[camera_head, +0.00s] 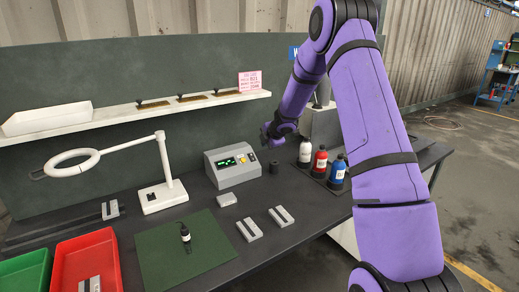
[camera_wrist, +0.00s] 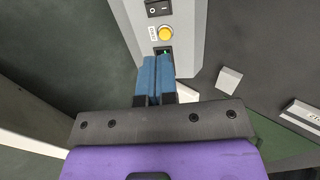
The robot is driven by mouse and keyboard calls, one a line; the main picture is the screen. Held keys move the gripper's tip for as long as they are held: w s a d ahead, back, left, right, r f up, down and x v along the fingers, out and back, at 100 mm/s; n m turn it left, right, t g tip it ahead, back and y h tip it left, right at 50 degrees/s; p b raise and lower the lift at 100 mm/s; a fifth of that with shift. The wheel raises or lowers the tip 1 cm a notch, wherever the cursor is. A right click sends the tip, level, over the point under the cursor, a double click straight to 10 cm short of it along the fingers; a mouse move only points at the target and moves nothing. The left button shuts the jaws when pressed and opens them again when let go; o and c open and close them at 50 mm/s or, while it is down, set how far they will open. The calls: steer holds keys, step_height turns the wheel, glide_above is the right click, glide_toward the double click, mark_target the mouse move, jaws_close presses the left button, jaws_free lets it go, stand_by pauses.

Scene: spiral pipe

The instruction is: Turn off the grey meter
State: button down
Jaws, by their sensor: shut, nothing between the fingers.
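The grey meter (camera_head: 233,172) stands on the dark bench, with a lit green display and small buttons on its sloped face. In the wrist view, the meter (camera_wrist: 190,50) shows a black rocker switch (camera_wrist: 158,8) at the top edge and a round yellow button (camera_wrist: 166,33) below it. My gripper (camera_head: 267,133) is above and to the right of the meter in the head view. In the wrist view my gripper's blue fingers (camera_wrist: 156,62) are shut and empty, over the meter's face by the display, just short of the yellow button.
White, red and blue-labelled bottles (camera_head: 320,160) stand right of the meter. A small dark cylinder (camera_head: 274,168) is beside it. A white magnifier lamp (camera_head: 163,195) stands left. Grey blocks (camera_head: 281,216) lie in front.

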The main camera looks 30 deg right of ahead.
mark_target(252, 154)
steer(key=shift+w+a, duration=0.1)
steer(key=shift+w, duration=0.1)
steer(key=shift+w+r, duration=0.25)
steer(key=shift+r, duration=0.2)
steer(key=shift+r, duration=0.1)
steer(key=x, duration=1.3)
steer(key=shift+w+f, duration=0.1)
steer(key=shift+f, duration=0.1)
steer(key=shift+w+f, duration=0.2)
steer(key=shift+w, duration=0.05)
